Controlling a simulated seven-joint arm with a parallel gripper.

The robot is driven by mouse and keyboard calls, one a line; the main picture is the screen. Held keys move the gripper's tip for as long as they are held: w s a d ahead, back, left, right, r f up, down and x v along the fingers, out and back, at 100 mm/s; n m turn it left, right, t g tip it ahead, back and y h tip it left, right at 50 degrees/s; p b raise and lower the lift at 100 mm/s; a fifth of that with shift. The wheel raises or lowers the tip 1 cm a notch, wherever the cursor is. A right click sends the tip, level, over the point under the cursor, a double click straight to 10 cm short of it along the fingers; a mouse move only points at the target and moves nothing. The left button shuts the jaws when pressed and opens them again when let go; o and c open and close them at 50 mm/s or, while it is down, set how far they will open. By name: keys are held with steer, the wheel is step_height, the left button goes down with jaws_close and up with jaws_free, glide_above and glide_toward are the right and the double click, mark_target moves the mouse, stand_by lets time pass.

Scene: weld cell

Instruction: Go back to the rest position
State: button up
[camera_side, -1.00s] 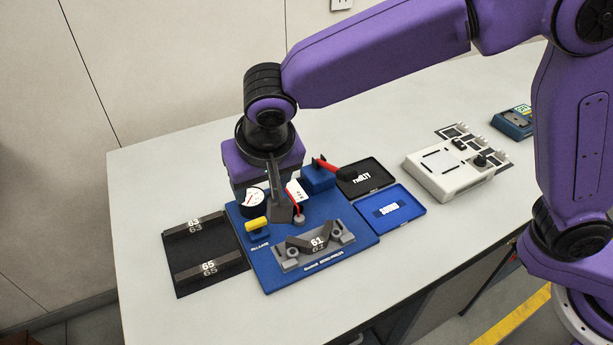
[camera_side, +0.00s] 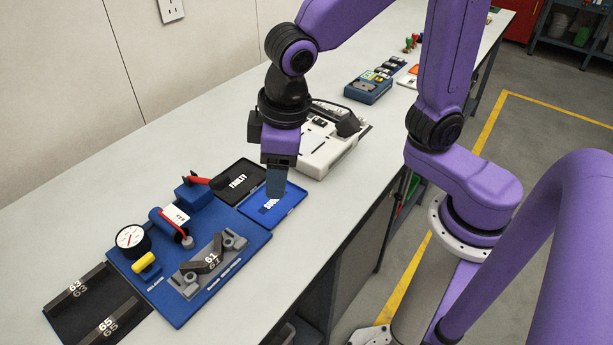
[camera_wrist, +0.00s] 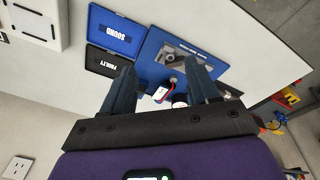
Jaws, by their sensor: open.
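My gripper (camera_side: 276,190) hangs in front of the blue SOUND tray (camera_side: 293,212) in the side view, apart from the bench. Its height above the tray is hard to tell. In the wrist view my gripper (camera_wrist: 161,78) has two dark fingers spread apart with nothing held between them. The blue fixture board (camera_side: 165,306) is left of my gripper. The part marked 61 (camera_side: 203,264) rests in the grey holder on it. The black FAULTY tray (camera_side: 222,187) is behind the SOUND tray; both also show in the wrist view.
A black mat (camera_side: 77,327) at the lower left carries parts marked 63 (camera_side: 88,283) and 65 (camera_side: 118,318). A gauge (camera_side: 132,239), a yellow handle (camera_side: 145,262) and a red lever (camera_side: 199,180) stand on the board. A white device (camera_side: 325,148) is behind my gripper.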

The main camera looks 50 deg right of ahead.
steer(key=s+d+f+n+g, duration=0.1)
steer(key=s+d+n, duration=0.4)
steer(key=s+d, duration=0.7)
steer(key=shift+s+d+f+g, duration=0.4)
steer(key=shift+d+f, duration=0.2)
steer(key=shift+d, duration=0.6)
